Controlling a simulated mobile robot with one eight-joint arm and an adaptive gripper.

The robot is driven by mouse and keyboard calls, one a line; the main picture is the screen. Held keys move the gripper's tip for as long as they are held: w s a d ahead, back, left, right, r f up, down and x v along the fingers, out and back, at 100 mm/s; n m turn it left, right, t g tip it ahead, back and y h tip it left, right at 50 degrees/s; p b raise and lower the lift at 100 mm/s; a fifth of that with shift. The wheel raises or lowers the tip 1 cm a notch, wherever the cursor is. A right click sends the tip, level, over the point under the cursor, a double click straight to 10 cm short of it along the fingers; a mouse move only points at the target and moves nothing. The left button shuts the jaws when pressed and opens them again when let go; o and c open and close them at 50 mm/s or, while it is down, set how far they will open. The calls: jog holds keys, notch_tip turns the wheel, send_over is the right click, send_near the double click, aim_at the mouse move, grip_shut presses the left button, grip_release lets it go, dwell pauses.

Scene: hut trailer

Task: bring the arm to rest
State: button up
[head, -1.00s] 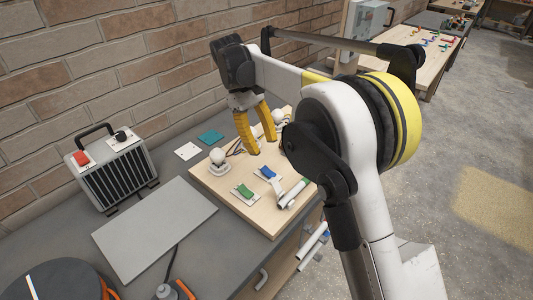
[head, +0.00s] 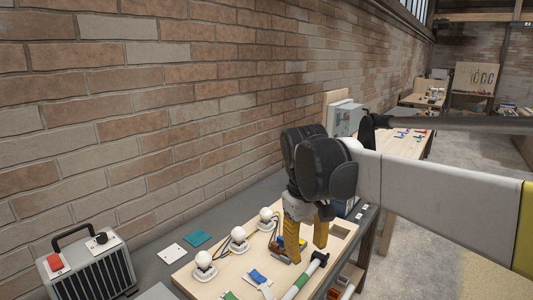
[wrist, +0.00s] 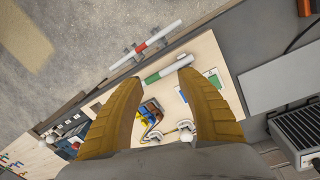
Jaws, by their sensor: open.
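My gripper (head: 306,240) has yellow fingers and hangs, fingers down, over the far part of a light wooden board (head: 208,283) on the workbench. It is open, with nothing between its fingers. In the wrist view the two fingers (wrist: 158,92) stand wide apart above the board, with a green-and-white cylinder and coloured parts beyond and between them in the picture. My arm reaches in from the right in the head view. The exact height of the fingertips above the board is hard to tell.
White bulbs (head: 238,234), a blue switch (head: 258,276) and a green-and-white tube (head: 303,279) are on the board. A grey heater-like box (head: 88,268) stands at lower left. A brick wall (head: 150,120) runs behind the bench. Open floor (head: 480,215) lies to the right.

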jog(key=s+d+f+m+t, duration=0.3)
jog(key=s+d, duration=0.2)
jog(key=s, duration=0.3)
jog(key=s+d+f+m+t+y+b, duration=0.1)
jog(key=s+d+f+m+t, duration=0.2)
jog(key=s, duration=0.4)
jog(key=shift+s+d+f, duration=0.4)
jog(key=shift+d+f, duration=0.4)
jog(key=shift+d, duration=0.2)
